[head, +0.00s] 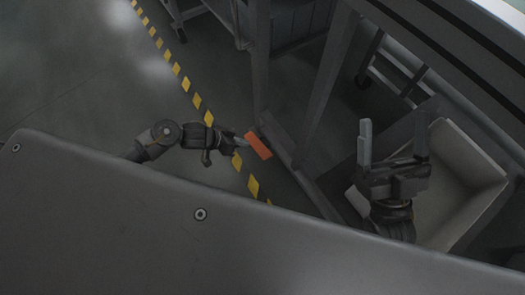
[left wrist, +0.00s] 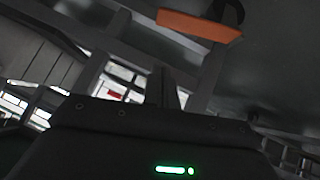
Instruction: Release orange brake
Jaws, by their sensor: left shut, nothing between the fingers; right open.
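The orange brake (head: 258,145) is a flat orange pedal low down beside a grey frame post in the head view. It also shows at the top of the left wrist view (left wrist: 200,26), above and right of the fingers. My left gripper (head: 247,141) is shut and empty, with its fingertips close to the left side of the orange brake; I cannot tell whether they touch. In the left wrist view its shut fingers (left wrist: 171,88) point up from the dark gripper body. My right gripper (head: 392,142) is open and empty, fingers upward, at the right of the head view.
A light grey bin (head: 455,190) stands behind and right of my right gripper. Grey frame posts (head: 325,90) rise beside the brake. A yellow-dashed line (head: 197,101) runs along the floor. Open floor (head: 80,80) lies to the left.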

